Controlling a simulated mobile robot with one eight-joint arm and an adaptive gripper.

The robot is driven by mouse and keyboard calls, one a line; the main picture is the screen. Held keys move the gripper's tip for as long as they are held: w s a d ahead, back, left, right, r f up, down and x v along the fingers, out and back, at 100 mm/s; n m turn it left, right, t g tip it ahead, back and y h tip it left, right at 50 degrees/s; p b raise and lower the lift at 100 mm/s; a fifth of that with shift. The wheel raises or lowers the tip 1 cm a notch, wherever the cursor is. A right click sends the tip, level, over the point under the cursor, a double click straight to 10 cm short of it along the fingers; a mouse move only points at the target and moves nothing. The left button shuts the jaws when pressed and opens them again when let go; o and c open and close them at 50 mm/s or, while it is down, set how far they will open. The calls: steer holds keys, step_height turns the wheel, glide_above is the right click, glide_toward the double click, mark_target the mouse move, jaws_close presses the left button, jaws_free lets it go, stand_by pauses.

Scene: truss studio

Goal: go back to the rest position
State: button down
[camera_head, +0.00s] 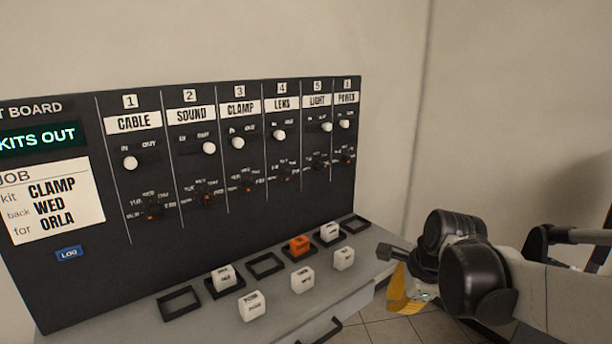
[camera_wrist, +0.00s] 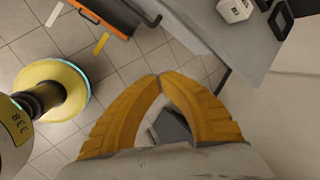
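My gripper (camera_head: 402,292) is at the right in the head view, out past the right end of the grey bench and clear of the board. In the wrist view, its yellow fingers (camera_wrist: 160,78) curve together and their tips meet. Nothing is held at the tips. A dark grey shape shows in the gap between the fingers; I cannot tell what it is. Tiled floor lies beyond the fingers.
The dark board (camera_head: 231,232) has several switches and dials. The grey bench (camera_head: 215,328) carries white blocks (camera_head: 251,306), an orange block (camera_head: 300,245) and black frames (camera_head: 179,303). A drawer handle (camera_head: 320,331) sticks out in front. An orange-topped object (camera_wrist: 103,15) stands on the floor.

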steer(key=s+r+n+t+h, duration=0.1)
steer(key=s+n+t, duration=0.1)
steer(key=s+n, duration=1.4)
steer(key=n, duration=0.3)
steer(key=shift+s+a+r+t, duration=0.15)
steer(key=shift+s+a+t, duration=0.15)
steer(key=shift+a, duration=0.1)
stand_by(0.5)
